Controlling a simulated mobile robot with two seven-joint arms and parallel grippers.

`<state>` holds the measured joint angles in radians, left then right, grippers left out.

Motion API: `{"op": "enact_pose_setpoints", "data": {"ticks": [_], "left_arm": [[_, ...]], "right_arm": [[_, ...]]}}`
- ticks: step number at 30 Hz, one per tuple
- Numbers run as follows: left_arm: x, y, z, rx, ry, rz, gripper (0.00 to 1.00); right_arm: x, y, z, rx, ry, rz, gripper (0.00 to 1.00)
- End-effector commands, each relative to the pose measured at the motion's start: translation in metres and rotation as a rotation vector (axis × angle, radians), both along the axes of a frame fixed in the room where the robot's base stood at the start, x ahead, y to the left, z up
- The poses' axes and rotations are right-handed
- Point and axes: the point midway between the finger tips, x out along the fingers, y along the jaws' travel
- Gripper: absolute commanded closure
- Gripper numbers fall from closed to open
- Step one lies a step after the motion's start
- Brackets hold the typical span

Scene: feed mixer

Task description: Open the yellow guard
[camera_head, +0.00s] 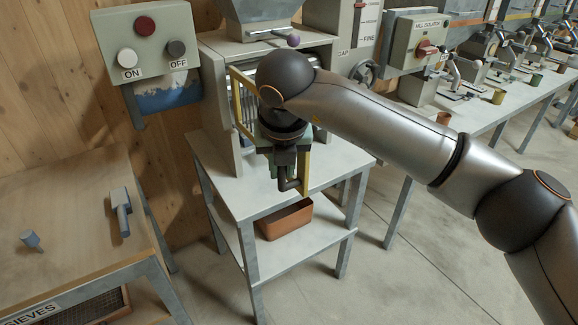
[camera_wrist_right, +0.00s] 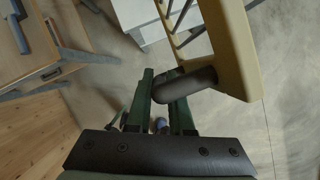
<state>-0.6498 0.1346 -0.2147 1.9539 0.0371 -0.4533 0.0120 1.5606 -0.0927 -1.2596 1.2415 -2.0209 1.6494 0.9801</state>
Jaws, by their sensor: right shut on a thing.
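The yellow guard (camera_head: 304,176) is on the front of the grey mill (camera_head: 216,84). Its near yellow edge stands out from the mill front, over the front of the stand, so it looks swung at least partly open. My wrist hides its middle. My right gripper (camera_head: 287,176) is shut on the guard's dark round handle (camera_head: 289,186). In the right wrist view the green fingers (camera_wrist_right: 165,84) close around the handle (camera_wrist_right: 187,84), which joins the yellow frame (camera_wrist_right: 235,55). My left gripper is not in view.
The ON/OFF box (camera_head: 155,52) hangs on the wooden wall at left. A workbench (camera_head: 70,205) with a grey tool (camera_head: 121,210) stands at left. An orange bin (camera_head: 286,219) sits on the stand's lower shelf. The floor in front is clear.

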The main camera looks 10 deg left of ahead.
Motion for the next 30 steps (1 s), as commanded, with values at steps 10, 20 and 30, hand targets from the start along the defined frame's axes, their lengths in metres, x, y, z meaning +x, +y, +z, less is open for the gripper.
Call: {"op": "enact_pose_setpoints", "data": {"ticks": [10,20,30], "left_arm": [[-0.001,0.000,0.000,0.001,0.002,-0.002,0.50],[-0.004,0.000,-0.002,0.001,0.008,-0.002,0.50],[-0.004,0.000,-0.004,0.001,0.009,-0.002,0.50]], "right_arm": [[0.000,0.001,0.002,0.003,-0.003,0.003,0.70],[0.000,0.000,0.001,0.001,-0.001,0.001,0.50],[-0.010,-0.003,0.028,0.002,-0.007,0.003,0.50]]}}
